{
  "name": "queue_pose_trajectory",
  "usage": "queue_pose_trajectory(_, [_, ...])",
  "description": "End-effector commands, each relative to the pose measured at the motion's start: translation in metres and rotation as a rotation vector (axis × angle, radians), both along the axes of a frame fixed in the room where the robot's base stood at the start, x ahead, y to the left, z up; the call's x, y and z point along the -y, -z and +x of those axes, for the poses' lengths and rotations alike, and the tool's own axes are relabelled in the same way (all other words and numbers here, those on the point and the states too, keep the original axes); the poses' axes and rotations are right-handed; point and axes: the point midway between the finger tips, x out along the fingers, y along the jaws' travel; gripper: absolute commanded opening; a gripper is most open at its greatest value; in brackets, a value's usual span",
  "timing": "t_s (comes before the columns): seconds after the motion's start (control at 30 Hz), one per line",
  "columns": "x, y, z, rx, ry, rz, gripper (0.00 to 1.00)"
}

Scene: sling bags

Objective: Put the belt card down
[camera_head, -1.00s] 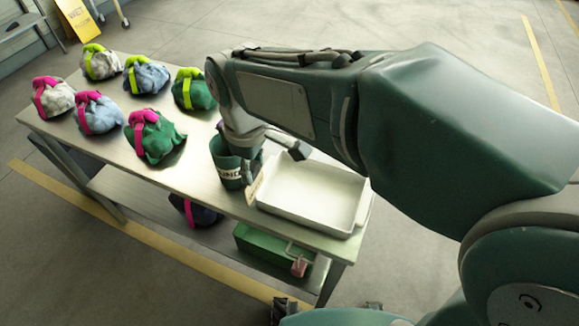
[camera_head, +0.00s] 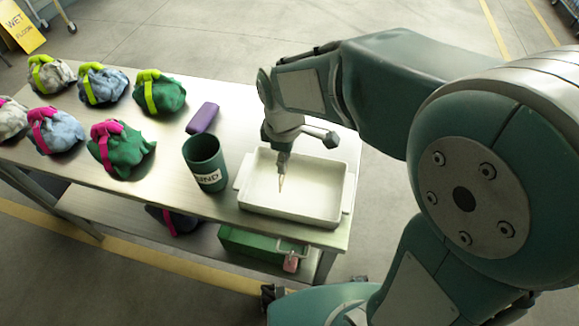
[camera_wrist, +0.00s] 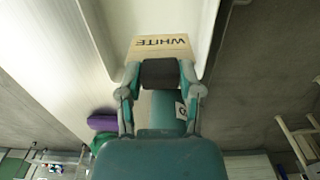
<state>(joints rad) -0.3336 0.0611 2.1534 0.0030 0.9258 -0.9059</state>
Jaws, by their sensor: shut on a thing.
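The belt card (camera_wrist: 160,44) is a tan card printed "WHITE", upside down in the wrist view. My gripper (camera_wrist: 160,73) is shut on its near edge. In the head view my gripper (camera_head: 283,160) points down over the white tray (camera_head: 246,198), and the card (camera_head: 281,185) shows edge-on as a thin tan sliver below the fingertips. The card is over the inside of the tray; I cannot tell whether it touches the tray floor.
A dark green cup (camera_head: 204,160) lettered "UND" stands left of the tray, with a purple case (camera_head: 202,118) behind it. Several bags with pink or lime straps, such as a green one (camera_head: 122,150), fill the table's left. A green box (camera_head: 262,246) sits on the lower shelf.

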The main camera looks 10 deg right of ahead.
Motion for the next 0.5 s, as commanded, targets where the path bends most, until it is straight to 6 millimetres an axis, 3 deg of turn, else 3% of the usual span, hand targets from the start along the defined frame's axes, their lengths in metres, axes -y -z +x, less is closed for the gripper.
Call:
queue_pose_trajectory(0.23, [0.017, 0.022, 0.007, -0.003, 0.004, -0.001, 0.00])
queue_pose_trajectory(0.37, [0.013, 0.043, 0.006, -0.003, 0.000, -0.003, 0.00])
queue_pose_trajectory(0.5, [0.012, 0.050, 0.006, 0.001, 0.000, -0.003, 0.00])
